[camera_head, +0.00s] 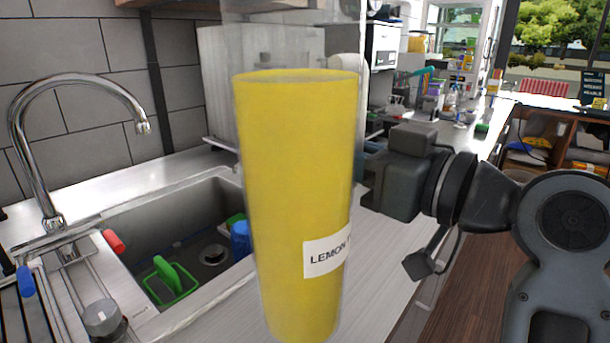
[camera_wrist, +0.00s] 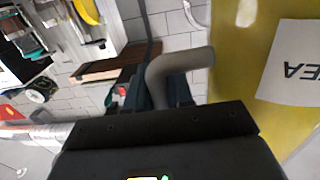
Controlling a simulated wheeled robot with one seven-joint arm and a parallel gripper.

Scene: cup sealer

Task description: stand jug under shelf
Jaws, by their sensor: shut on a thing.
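The jug (camera_head: 297,200) is tall and clear, filled with yellow liquid, and stands close in the middle of the head view. Its white label reads "LEMON", the rest cut off at the curve. In the wrist view, my gripper (camera_wrist: 168,92) is shut on the grey curved handle (camera_wrist: 190,62), with the yellow jug (camera_wrist: 226,55) at right. A brown wooden shelf edge (camera_head: 215,3) shows at the top left.
A sink (camera_head: 205,250) with a tap (camera_head: 75,80), a green item (camera_head: 170,278) and a blue item (camera_head: 241,240) lies left of the jug. A pale box-like unit (camera_head: 255,60) stands behind it. Bare counter (camera_head: 385,270) shows right of the jug. Cluttered counter lies further back.

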